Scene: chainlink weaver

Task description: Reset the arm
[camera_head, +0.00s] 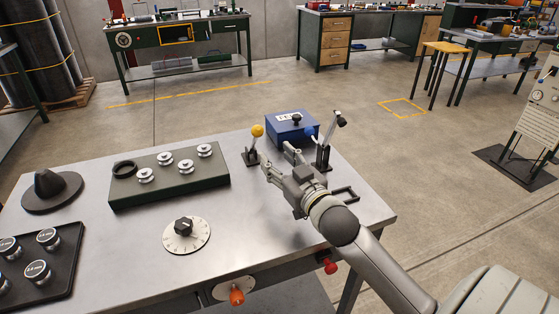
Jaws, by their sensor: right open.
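My right arm comes in from the lower right, and its grey right gripper (280,158) is over the back right part of the metal table (280,235). Its jaws are open, and I see nothing between them. A lever with a yellow knob (257,131) stands just left of the fingers. A blue knob (309,131) shows just behind the gripper, its lower part hidden. A lever with a black handle (327,140) stands close to the right of the gripper. I cannot tell whether the gripper touches any lever. My left gripper is out of view.
A blue box (285,124) sits behind the gripper. Orange (237,296) and red knobs (330,267) are at the front edge.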

